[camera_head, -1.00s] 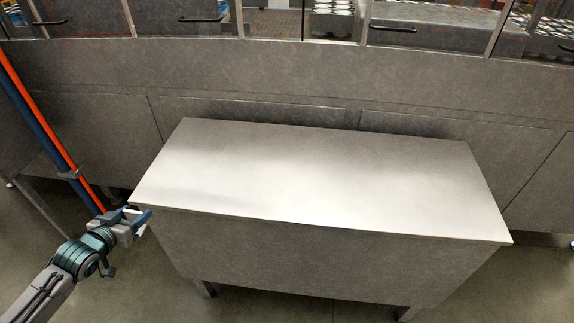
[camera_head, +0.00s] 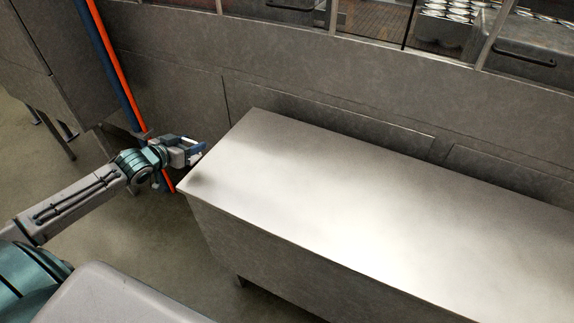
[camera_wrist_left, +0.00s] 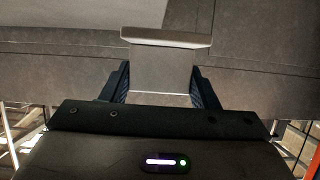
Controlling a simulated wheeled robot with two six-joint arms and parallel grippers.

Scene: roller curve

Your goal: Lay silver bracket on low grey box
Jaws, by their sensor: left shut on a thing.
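The low grey box (camera_head: 330,190) has a broad, flat, bare top and stands right of my left arm in the head view. My left gripper (camera_head: 196,151) is beside the box's left edge in the picture; I cannot tell its height over the top. In the left wrist view, my left gripper (camera_wrist_left: 160,88) is shut on the silver bracket (camera_wrist_left: 163,68), a pale grey plate with a lip across its far end. The bracket is hard to make out in the head view. My right gripper is not in view.
A long grey counter (camera_head: 300,75) with glass above it runs behind the box. A blue and an orange post (camera_head: 112,60) stand behind my left gripper. A grey cabinet (camera_head: 50,70) is at the far left. The box top is clear.

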